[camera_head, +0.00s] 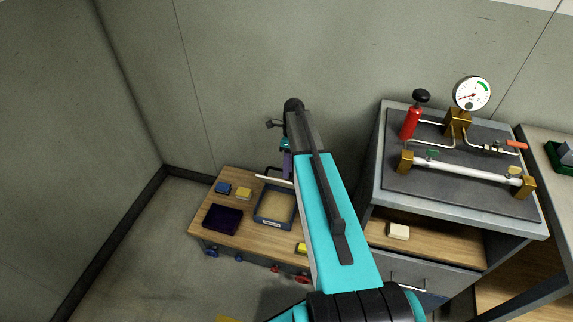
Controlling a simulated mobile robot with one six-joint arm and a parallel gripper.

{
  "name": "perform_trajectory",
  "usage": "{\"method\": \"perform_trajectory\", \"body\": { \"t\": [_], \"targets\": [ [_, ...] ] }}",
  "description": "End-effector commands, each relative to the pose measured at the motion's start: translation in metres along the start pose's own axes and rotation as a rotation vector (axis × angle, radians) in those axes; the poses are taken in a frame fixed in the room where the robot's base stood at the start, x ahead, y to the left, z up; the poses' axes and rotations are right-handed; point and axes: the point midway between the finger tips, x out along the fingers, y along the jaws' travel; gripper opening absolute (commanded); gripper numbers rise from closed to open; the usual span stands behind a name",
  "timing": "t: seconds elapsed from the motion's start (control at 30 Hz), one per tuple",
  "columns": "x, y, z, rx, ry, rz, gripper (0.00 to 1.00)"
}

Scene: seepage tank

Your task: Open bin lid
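A dark blue-grey bin (259,218) with a label on its front stands on the low wooden bench. Its tan inside or top panel shows within the rim, and I cannot tell whether that is a lid or the contents. A pale bar (273,181) runs along its back edge, with a dark handle-like loop behind it. My gripper (287,168) is above the bin's back right side, mostly hidden by my turquoise arm. I cannot see its fingertips, whether it is open, or whether it touches anything.
The wooden bench (247,241) also carries a dark purple tray (222,218), a blue block (223,188) and yellow blocks (243,193). At the right, a grey rig table (463,208) holds a red cylinder (411,123), pipes and a gauge (472,93). Walls close off the back and left.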

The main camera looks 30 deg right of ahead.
Motion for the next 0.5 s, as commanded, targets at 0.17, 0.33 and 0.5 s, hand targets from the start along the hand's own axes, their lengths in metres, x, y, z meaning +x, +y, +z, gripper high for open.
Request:
{"method": "perform_trajectory", "body": {
  "t": [0.17,0.33,0.5],
  "targets": [
    [0.004,0.016,-0.008,0.0,0.0,0.0,0.29],
    [0.007,0.029,-0.015,0.0,0.0,0.0,0.29],
    [0.01,0.042,-0.021,0.0,0.0,0.0,0.29]
  ]
}}
